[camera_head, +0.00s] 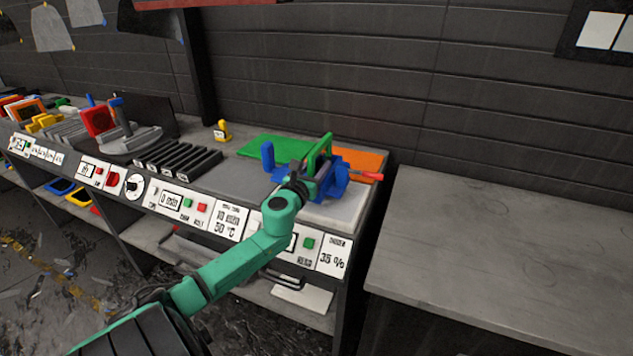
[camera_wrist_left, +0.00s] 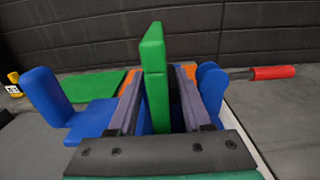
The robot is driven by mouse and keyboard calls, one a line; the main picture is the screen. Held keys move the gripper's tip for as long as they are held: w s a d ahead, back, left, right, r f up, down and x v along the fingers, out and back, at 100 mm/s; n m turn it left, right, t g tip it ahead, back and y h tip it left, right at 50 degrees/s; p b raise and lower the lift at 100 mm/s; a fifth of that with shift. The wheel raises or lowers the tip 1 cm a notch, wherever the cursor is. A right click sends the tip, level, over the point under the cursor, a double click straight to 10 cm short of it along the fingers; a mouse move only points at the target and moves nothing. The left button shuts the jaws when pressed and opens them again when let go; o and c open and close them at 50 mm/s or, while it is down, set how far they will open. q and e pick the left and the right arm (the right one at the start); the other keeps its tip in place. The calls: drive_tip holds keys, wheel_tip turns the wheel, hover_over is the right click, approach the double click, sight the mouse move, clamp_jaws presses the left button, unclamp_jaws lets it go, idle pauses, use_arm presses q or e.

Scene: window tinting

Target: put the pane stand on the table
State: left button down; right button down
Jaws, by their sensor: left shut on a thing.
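The pane stand appears to be the blue piece (camera_head: 333,184) at the right end of the workbench, with blue uprights and a tall green grip (camera_head: 319,152). In the left wrist view, its blue upright (camera_wrist_left: 46,95) stands left of my fingers and the green grip (camera_wrist_left: 154,75) rises between them. My left gripper (camera_head: 303,178) is shut on that green grip, and its fingers also show in the wrist view (camera_wrist_left: 158,98). I cannot tell whether the stand touches the bench. The table (camera_head: 510,255), bare and grey, stands to the right. My right gripper is not in view.
A green mat (camera_head: 275,147) and an orange sheet (camera_head: 360,160) lie behind the stand. A red-handled tool (camera_head: 368,176) points right beside it. A yellow item (camera_head: 222,130) and a dark slotted rack (camera_head: 178,156) are further left. A gap separates bench and table.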

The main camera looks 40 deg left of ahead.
use_arm(q)
wheel_tip(320, 180, down, 3)
drive_tip(key=shift+d+b, duration=0.1)
drive_tip(key=shift+b, duration=0.55)
drive_tip(key=shift+f, duration=0.15)
drive_tip(key=c, duration=0.8)
unclamp_jaws()
drive_tip(key=shift+f, duration=0.2)
drive_tip(key=o, duration=0.5)
drive_tip(key=shift+s+r, duration=0.1)
drive_tip(key=shift+c, duration=0.2)
